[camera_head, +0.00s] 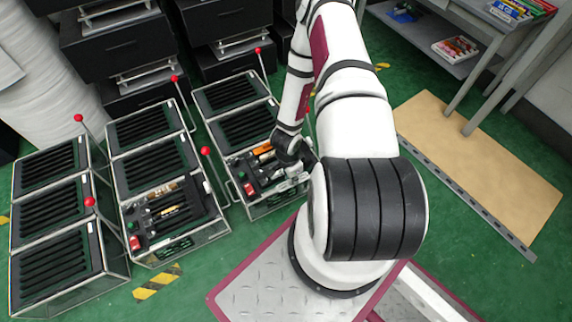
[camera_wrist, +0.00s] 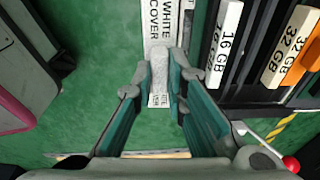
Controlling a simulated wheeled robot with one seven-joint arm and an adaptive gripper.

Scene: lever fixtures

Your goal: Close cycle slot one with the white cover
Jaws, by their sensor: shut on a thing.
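My gripper (camera_wrist: 162,78) is shut on the white cover (camera_wrist: 158,20), a narrow strip with "WHITE COVER" printed on it. In the wrist view the strip extends up and out of frame between the two teal fingers. In the head view my gripper (camera_head: 300,165) is over the front right corner of the right-hand fixture (camera_head: 258,205), largely hidden by my arm. That fixture's front compartment holds dark slots (camera_wrist: 250,50), with white sticks (camera_wrist: 226,42) marked "16 GB" and "32 GB" and an orange stick (camera_wrist: 302,65). The cover appears beside the slots, above the floor. I cannot tell which slot is slot one.
Two similar fixtures (camera_head: 175,225) (camera_head: 60,270) stand to the left, with red-ball levers (camera_head: 206,150). Dark drawer cabinets (camera_head: 115,45) stand behind. A shelf unit (camera_head: 490,40) and a tan board (camera_head: 470,165) are at right. Green floor (camera_head: 170,295) is open in front.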

